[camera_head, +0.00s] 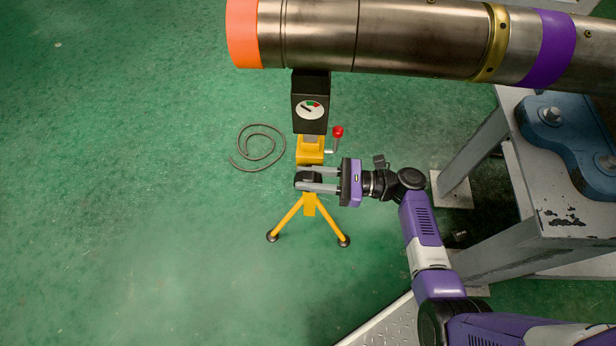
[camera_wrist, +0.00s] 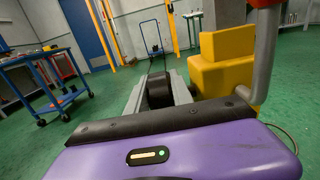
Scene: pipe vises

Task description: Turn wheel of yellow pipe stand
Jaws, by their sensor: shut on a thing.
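The yellow pipe stand (camera_head: 310,151) stands on the green floor under the end of a large metal pipe (camera_head: 400,40). A black box with a round dial (camera_head: 311,109) sits at its top, below the pipe. My gripper (camera_head: 304,181) reaches in from the right, level with the stand's lower body. Its two fingers are shut on the stand's black wheel (camera_head: 309,180). In the wrist view the dark wheel (camera_wrist: 158,92) shows between the grey fingers, with the stand's yellow body (camera_wrist: 224,62) just to the right. The fingers partly hide the wheel.
A lever with a red knob (camera_head: 337,132) sticks out on the stand's right, close above my gripper. A coiled cable (camera_head: 258,148) lies on the floor at left. A grey table (camera_head: 530,190) with a blue part (camera_head: 575,150) stands at right.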

